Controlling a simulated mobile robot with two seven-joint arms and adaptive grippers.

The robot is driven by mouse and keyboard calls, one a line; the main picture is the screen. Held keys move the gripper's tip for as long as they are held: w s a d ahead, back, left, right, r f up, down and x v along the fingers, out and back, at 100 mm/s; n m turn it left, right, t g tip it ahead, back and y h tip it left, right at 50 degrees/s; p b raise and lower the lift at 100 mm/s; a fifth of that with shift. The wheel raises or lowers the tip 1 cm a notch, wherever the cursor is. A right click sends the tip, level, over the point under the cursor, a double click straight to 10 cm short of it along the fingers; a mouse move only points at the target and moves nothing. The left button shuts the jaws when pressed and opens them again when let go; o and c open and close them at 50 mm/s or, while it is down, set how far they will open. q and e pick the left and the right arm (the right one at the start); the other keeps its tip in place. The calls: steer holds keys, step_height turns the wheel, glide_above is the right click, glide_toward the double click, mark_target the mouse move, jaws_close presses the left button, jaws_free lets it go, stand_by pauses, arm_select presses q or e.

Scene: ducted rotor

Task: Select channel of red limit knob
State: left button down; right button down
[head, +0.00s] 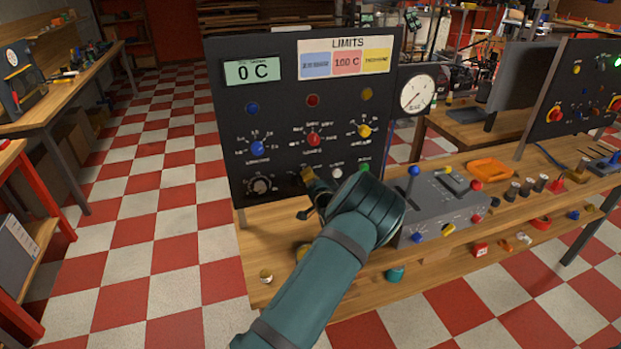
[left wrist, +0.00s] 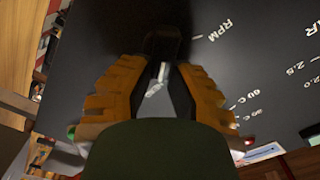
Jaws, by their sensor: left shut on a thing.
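The dark control panel (head: 225,110) stands upright on the bench. Its red knob (head: 313,139) sits in the middle row, between a blue knob (head: 257,148) and a yellow knob (head: 364,131). My left gripper (head: 310,186) is at the panel face in the bottom row, below the red knob. In the left wrist view its two gold fingers (left wrist: 160,85) are closed around a dark knob (left wrist: 160,45) with a white mark. In the head view my gripper hides most of that knob. My right gripper is not in view.
A grey lever box (head: 440,205) stands right of my arm. A round gauge (head: 417,94) is beside the panel. The display (head: 252,71) reads 0 C.

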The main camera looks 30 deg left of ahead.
arm_select(q)
steer(key=shift+m, duration=0.3)
steer(key=c, duration=0.9)
jaws_free()
steer(key=shift+o, duration=0.2)
steer(key=v, duration=1.1)
steer(key=shift+s+d, duration=0.3)
